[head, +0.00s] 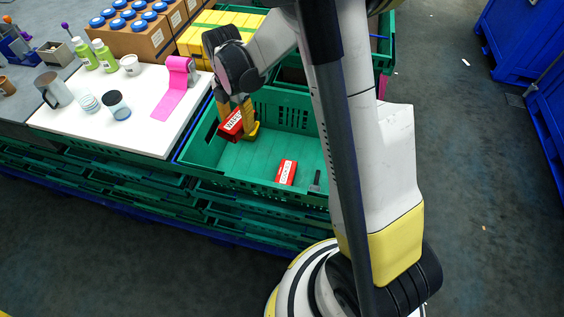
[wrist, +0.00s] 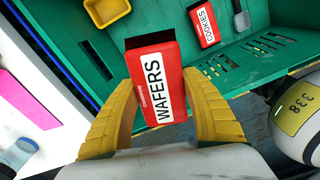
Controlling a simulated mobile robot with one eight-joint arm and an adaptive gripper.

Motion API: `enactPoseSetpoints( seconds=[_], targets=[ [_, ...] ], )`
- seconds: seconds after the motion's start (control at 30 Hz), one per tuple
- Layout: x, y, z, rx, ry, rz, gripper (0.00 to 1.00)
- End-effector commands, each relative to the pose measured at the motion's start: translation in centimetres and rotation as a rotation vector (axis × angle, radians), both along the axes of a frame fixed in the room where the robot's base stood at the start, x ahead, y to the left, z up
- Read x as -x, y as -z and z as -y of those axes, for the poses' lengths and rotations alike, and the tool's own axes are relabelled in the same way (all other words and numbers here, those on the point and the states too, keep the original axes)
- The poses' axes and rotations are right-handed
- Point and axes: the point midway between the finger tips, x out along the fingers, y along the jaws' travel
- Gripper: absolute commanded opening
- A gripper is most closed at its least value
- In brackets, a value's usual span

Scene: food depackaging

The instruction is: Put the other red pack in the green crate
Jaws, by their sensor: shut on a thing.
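My gripper (wrist: 165,112) is shut on a red pack labelled WAFERS (wrist: 150,85), held between its two yellow fingers. In the head view the WAFERS pack (head: 232,124) is tilted, over the left part of the green crate (head: 213,160). I cannot tell whether it touches the crate. Another red pack, labelled COOKIES (head: 286,172), lies on the crate floor near the front wall. It also shows in the wrist view (wrist: 205,25).
A yellow tub (head: 249,131) and a dark-handled tool (head: 315,182) lie in the crate. A white board (head: 130,135) with a mug, cups, bottles and pink roll is left of it. Boxes stand behind. Part of the crate floor is bare.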

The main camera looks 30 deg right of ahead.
Motion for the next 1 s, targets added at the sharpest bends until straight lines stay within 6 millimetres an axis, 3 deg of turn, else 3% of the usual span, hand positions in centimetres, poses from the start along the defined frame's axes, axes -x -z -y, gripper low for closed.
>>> enactPoseSetpoints(
  seconds=[0.07,0.13,0.3,0.4,0.67,0.9,1.0],
  targets=[
    [-0.4,0.8,0.0,0.000,-0.135,0.000,0.14],
    [-0.8,3.8,0.0,0.000,-0.238,0.000,0.14],
    [-0.9,9.5,0.0,0.000,-0.285,0.000,0.14],
    [-0.9,11.8,0.0,0.000,-0.289,0.000,0.14],
    [-0.8,14.9,0.0,0.000,-0.290,0.000,0.14],
    [-0.8,19.5,0.0,0.000,-0.289,0.001,0.14],
    [-0.8,20.4,0.0,0.000,-0.289,0.001,0.14]
  ],
)
